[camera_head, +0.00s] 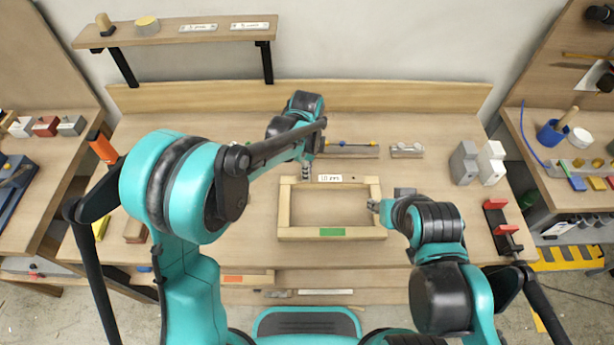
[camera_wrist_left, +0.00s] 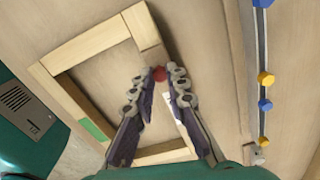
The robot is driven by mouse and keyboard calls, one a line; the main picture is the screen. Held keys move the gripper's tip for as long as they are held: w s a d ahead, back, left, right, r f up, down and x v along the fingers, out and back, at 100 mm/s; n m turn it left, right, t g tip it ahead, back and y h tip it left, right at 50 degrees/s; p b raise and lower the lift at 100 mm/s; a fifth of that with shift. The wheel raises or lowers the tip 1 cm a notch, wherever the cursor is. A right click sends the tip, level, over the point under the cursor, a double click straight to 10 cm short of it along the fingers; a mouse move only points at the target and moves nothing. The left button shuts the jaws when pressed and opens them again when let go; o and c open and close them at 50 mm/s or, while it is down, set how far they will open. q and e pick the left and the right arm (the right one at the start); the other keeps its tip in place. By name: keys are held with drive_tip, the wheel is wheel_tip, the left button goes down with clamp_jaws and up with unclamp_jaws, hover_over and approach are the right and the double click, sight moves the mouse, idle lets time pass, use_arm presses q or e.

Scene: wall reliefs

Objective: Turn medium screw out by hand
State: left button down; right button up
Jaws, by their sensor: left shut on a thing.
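My left gripper (camera_head: 306,176) is at the top left corner of a light wooden frame (camera_head: 284,210) on the bench. In the left wrist view its two fingers (camera_wrist_left: 161,76) close in on a small red knob (camera_wrist_left: 160,73) at a corner of the frame (camera_wrist_left: 92,47). Whether this knob is the medium screw's head cannot be told, as the shank is hidden. My right gripper (camera_head: 374,206) is at the frame's right rail; its finger gap is too small to make out.
A label reading 10 mm (camera_head: 343,178) lies by the frame's far rail. Behind it is a metal rail (camera_head: 352,151) with blue and yellow knobs, beside a small metal block (camera_head: 407,150). Grey and white blocks (camera_head: 464,163) stand to the right, near a red-handled clamp (camera_head: 497,222).

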use_arm(q)
drive_tip(key=n, duration=0.3)
drive_tip(key=shift+n, duration=0.4)
drive_tip(key=shift+n, duration=0.5)
drive_tip(key=n, duration=0.4)
drive_tip(key=shift+n, duration=1)
drive_tip(key=n, duration=0.3)
drive_tip(key=shift+n, duration=0.3)
